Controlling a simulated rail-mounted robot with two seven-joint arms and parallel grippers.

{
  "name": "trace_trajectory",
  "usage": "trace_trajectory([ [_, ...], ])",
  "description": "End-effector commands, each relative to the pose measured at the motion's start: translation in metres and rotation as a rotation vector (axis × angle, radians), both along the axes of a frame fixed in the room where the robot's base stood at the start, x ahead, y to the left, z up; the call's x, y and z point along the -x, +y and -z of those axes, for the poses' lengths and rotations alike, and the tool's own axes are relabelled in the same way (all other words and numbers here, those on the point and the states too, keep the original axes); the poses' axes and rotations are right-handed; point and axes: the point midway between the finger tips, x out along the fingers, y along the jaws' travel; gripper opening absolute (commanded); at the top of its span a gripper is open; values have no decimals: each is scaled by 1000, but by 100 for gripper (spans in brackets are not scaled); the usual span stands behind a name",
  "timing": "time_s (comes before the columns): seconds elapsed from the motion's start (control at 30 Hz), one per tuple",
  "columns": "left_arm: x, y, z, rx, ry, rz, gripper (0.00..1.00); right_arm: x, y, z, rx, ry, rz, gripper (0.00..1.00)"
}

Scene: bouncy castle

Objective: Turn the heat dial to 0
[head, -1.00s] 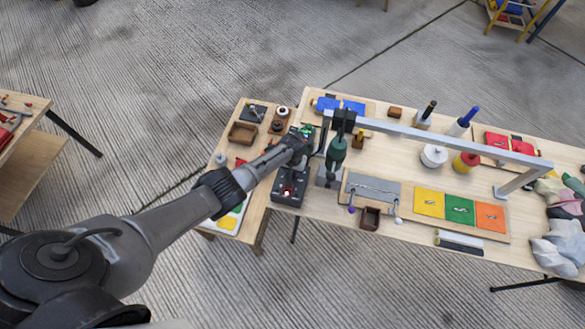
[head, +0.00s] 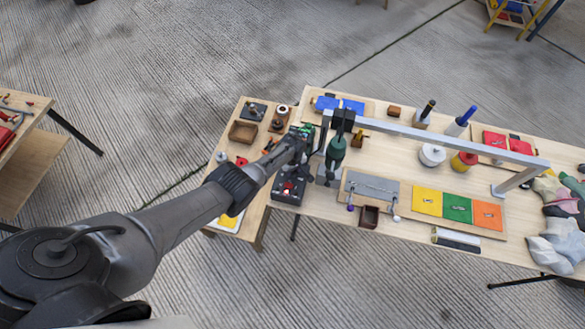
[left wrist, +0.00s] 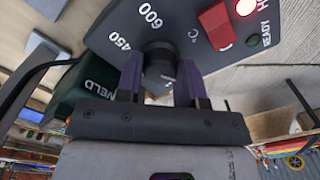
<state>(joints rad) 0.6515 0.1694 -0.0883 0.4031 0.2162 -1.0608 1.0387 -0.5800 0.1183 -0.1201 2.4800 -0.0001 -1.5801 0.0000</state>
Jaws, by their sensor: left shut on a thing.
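The heat dial (left wrist: 160,62) is a small black knob on a dark control panel (left wrist: 205,28) marked 450, 600 and °C. A pale mark shows on the knob's near edge. Where the 0 stands is hidden. My left gripper (left wrist: 160,82) is shut on the knob, with a finger on each side. In the head view my left gripper (head: 293,155) is over the dark control box (head: 286,191) and hides much of it, including the knob. My right gripper is not in view.
A red rocker switch (left wrist: 217,25) and a lit red lamp (left wrist: 244,7) are on the panel near the knob. A green tool marked WELD (left wrist: 84,88) stands close beside it. A grey metal bar (head: 440,135) spans the table to the right.

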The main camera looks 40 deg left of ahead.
Motion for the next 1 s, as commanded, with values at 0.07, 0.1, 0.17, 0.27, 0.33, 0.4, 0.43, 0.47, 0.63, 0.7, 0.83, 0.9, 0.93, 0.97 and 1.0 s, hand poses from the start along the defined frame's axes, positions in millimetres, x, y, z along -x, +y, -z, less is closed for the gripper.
trace_trajectory([
  [0.07,-1,-1,-1,2,-1,-25,11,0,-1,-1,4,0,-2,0],
  [0.1,-1,-1,-1,2,-1,-36,11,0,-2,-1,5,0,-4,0],
  [0.17,-1,0,-1,2,-1,-49,11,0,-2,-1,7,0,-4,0],
  [0.27,-1,0,-1,1,-2,-62,11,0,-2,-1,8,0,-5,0],
  [0.33,-1,0,-1,1,-2,-68,11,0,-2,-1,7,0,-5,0],
  [0.4,-1,0,-1,1,-2,-72,11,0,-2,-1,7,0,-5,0],
  [0.43,-1,0,-1,1,-2,-72,11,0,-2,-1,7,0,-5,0],
  [0.47,-1,0,-1,1,-2,-73,11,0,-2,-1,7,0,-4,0],
  [0.63,-1,0,-1,1,-2,-73,11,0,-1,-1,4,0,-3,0],
  [0.7,-1,0,-1,1,-2,-72,11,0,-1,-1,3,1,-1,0],
  [0.83,-1,0,-1,1,-2,-72,45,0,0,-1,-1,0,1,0],
  [0.9,-1,0,-1,0,-1,-72,51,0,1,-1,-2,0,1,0],
  [0.93,-1,0,-1,0,-1,-72,54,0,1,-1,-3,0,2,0],
  [0.97,-1,0,-1,0,-1,-71,57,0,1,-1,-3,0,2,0],
  [1.0,-1,0,-1,0,-1,-71,60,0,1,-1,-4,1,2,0],
])
